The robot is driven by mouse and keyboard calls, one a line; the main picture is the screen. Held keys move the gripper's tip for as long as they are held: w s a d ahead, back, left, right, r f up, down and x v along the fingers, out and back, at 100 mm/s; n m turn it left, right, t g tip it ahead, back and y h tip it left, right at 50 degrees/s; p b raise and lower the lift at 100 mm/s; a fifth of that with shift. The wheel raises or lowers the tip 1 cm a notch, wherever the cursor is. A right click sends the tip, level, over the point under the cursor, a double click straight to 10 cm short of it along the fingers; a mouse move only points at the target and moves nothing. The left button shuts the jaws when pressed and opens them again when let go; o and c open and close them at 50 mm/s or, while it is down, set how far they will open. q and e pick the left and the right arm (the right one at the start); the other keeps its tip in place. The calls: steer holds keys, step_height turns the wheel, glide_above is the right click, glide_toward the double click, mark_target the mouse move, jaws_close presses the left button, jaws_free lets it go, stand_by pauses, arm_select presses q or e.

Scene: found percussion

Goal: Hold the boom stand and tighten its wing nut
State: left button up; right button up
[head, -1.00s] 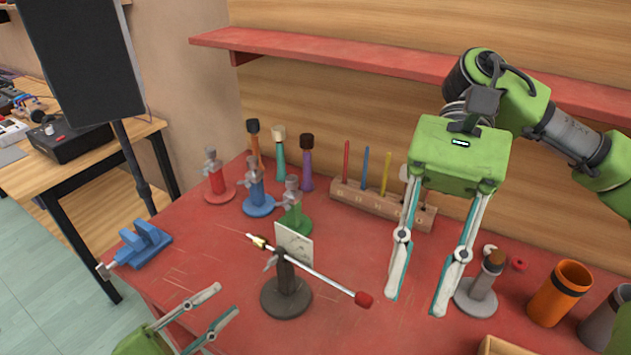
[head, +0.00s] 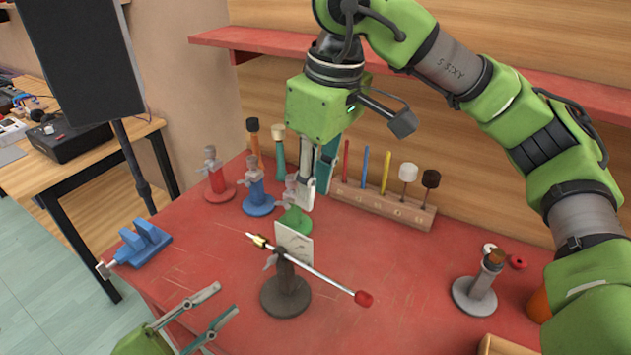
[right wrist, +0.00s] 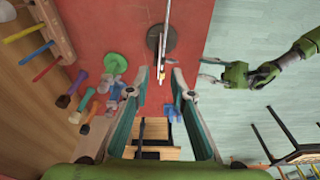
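The boom stand (head: 286,296) has a round dark base and short post on the red table. Its thin silver boom (head: 318,272) slants across the post, with a red tip and a brass-coloured piece at opposite ends. A small grey wing nut (head: 270,262) sits on the post's left side. My left gripper (head: 228,300) is open and empty, left of the base and apart from it. My right gripper (head: 312,205) is open, above and behind the stand.
Red, blue (head: 258,200) and green (head: 296,220) clamp stands are close to my right gripper. A white card (head: 294,242) stands behind the post. A wooden rack (head: 385,203) lies at the back, a blue vise (head: 145,243) at left.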

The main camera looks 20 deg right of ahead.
mark_target(305, 240)
steer(key=f, duration=0.4)
steer(key=w+f, duration=0.1)
steer(key=f, duration=0.4)
steer(key=a+f, duration=0.1)
steer(key=f, duration=0.3)
steer(key=shift+w+a+f, duration=0.1)
steer(key=shift+w+f, duration=0.05)
steer(key=shift+w, duration=0.15)
jaws_close()
stand_by(0.3)
